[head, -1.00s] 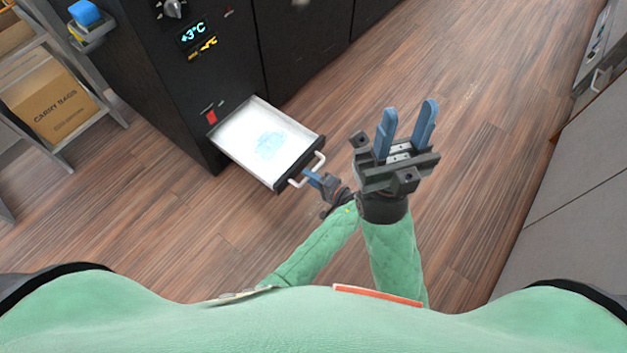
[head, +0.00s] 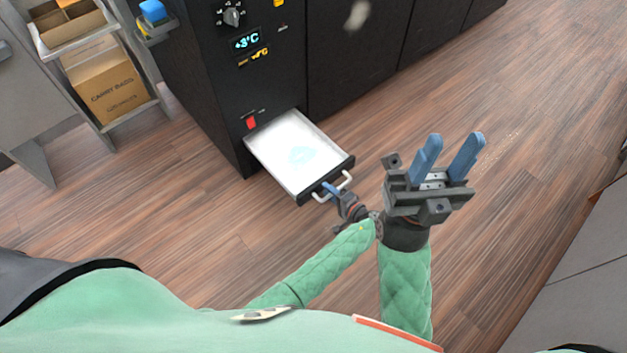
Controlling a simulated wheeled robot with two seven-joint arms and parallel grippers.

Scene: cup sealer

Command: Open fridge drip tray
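The drip tray (head: 278,168) is pulled out from the base of the black fridge (head: 215,100). It is a shallow white tray with a pale blue puddle in it and a dark front carrying a white bar handle (head: 346,181). My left gripper (head: 331,189) is at the handle; its blue fingertips overlap the bar, and the gap between them is hidden. My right gripper (head: 445,160) is raised to the right of the tray, its two blue fingers apart and empty.
A shelf rack with a carry bags box (head: 108,88) stands left of the fridge. A grey cabinet (head: 578,275) is at the lower right. Open wooden floor (head: 515,110) lies right of the tray.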

